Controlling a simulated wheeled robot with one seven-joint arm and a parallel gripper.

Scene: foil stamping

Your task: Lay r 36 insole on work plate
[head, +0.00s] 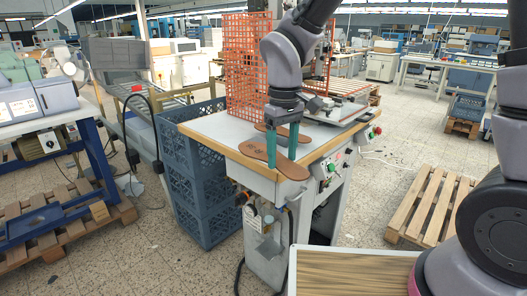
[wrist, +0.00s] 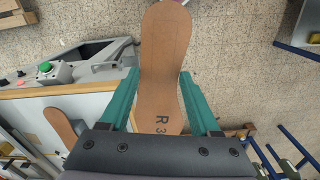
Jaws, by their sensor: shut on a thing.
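The brown R 36 insole (wrist: 162,55) is between the teal fingers of my gripper (wrist: 160,76), which is shut on it across its narrow middle. Its printed end, where "R 3" can be read, lies toward the palm in the wrist view; the other end reaches past the bench edge over the floor. In the head view the insole (head: 256,149) is held flat, low at the bench's front corner, with my gripper (head: 282,160) pointing down. I cannot tell how much gap is below it. A grey plate-like machine part (head: 345,109) is behind to the right; whether it is the work plate is unclear.
Another brown insole (wrist: 60,124) lies on the wood-edged bench, also visible behind the fingers in the head view (head: 304,139). An orange mesh guard (head: 247,70) stands behind. A control box with a green button (head: 332,168) is at right. Blue crates (head: 207,190) stand left.

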